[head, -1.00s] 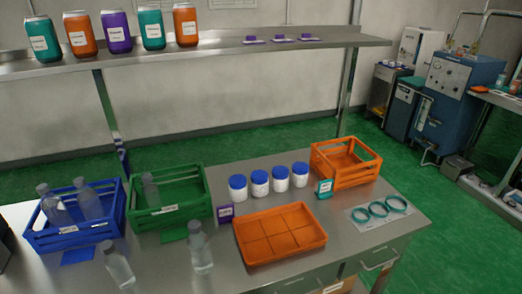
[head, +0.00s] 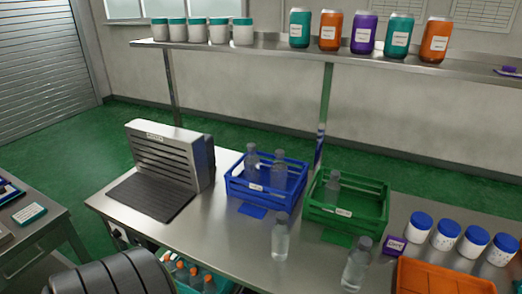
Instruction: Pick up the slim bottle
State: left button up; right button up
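Several clear bottles show in the head view, and I cannot tell for sure which one is the slim bottle. One bottle (head: 280,240) stands on the steel bench in front of the blue crate (head: 262,194). Another bottle (head: 355,268) stands on the bench in front of the green crate (head: 345,222). Two bottles stand in the blue crate: one at its left (head: 251,165) and one at its right (head: 279,172). One bottle (head: 332,190) stands in the green crate. Neither of my grippers is in view.
A grey slatted machine (head: 165,155) with a dark mat stands on the bench's left. Several blue-lidded white jars (head: 445,236) and an orange tray (head: 440,278) are at the right. A crate of orange-capped bottles (head: 190,275) is below the bench.

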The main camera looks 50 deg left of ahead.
aim_at(281, 231)
jog(key=j+u, duration=0.1)
jog(key=u, duration=1.2)
